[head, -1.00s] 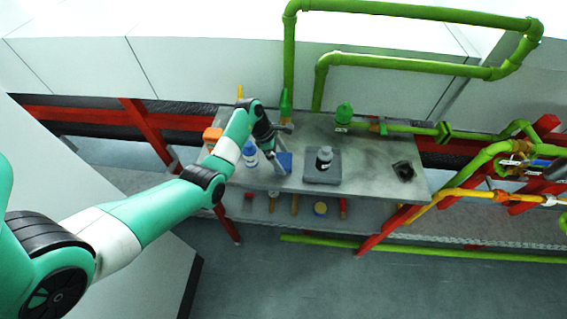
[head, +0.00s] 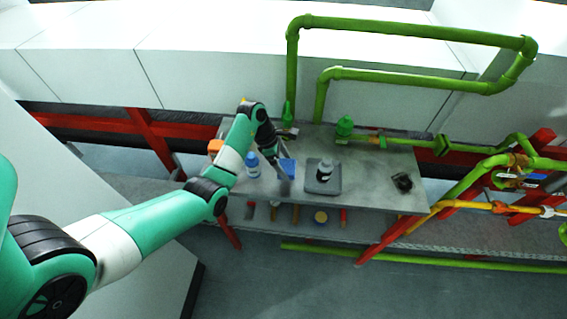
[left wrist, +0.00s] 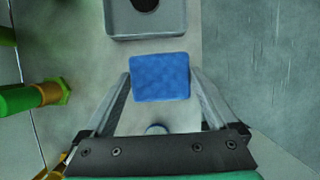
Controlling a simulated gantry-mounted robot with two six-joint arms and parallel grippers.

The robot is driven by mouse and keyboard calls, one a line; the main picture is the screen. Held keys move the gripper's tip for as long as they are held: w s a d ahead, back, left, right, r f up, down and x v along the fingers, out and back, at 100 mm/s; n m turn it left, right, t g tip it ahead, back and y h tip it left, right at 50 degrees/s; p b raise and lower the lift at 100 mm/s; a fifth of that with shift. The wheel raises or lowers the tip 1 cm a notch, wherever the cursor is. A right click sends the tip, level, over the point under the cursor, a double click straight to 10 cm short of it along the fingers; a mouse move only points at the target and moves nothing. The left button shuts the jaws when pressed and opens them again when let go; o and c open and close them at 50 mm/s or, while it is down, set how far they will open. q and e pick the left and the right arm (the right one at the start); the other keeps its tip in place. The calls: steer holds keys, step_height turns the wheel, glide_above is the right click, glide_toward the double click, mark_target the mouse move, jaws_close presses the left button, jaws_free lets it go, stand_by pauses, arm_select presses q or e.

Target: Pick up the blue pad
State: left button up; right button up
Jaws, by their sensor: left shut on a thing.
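The blue pad (head: 288,168) is near the middle of the grey bench, between a blue-and-white bottle and a dark grey tray. In the left wrist view the blue pad (left wrist: 160,77) sits between the fingertips of my left gripper (left wrist: 160,90), which is shut on its two sides. In the head view my left gripper (head: 280,172) reaches down at the pad and partly hides it. Whether the pad is clear of the bench top cannot be told. My right gripper is not in view.
The blue-and-white bottle (head: 252,166) stands close left of the gripper. The grey tray (head: 312,187) holds a dark bottle (head: 324,172). A green valve (head: 344,126) and pipes line the bench's back. A black object (head: 402,182) lies right; bench between is clear.

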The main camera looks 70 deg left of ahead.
arm_select(q)
steer(key=s+d+r+p, duration=0.1)
steer(key=d+r+p, duration=0.1)
steer(key=d, duration=0.4)
steer(key=s+d+r+p, duration=0.1)
steer(key=d+r+p, duration=0.2)
steer(key=d+r, duration=0.2)
steer(key=shift+d+r, duration=0.3)
steer(key=shift+d, duration=0.25)
